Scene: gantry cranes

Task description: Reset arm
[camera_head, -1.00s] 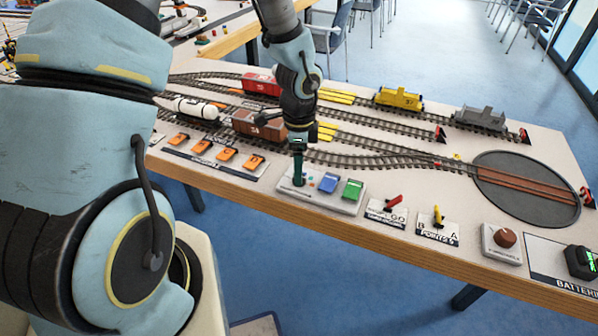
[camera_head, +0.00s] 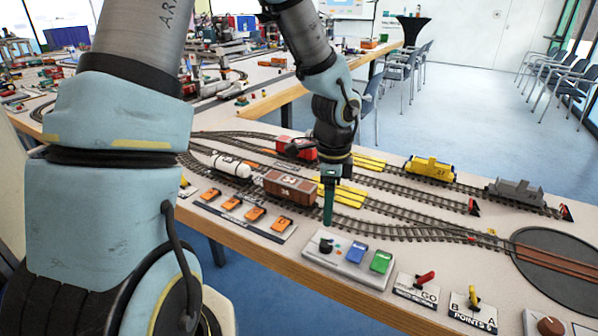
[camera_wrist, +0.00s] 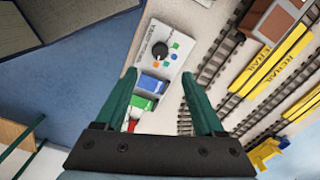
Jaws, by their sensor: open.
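My gripper (camera_head: 329,205) is over the model railway table, above the tracks just behind a grey control box (camera_head: 350,262). In the wrist view its two green fingers (camera_wrist: 160,103) are spread apart with nothing held between them. The control box carries a black knob (camera_head: 326,245), a blue button (camera_head: 356,252) and a green button (camera_head: 381,262). In the wrist view the control box (camera_wrist: 170,50) lies ahead of and between the fingers, apart from them.
A brown wagon (camera_head: 290,187), white tank wagon (camera_head: 231,165), yellow wagon (camera_head: 430,169) and grey wagon (camera_head: 515,192) stand on tracks. Orange switches (camera_head: 232,203) line the front left. Red (camera_head: 425,279) and yellow (camera_head: 473,296) levers stand right of the box. A turntable (camera_head: 560,265) is at right.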

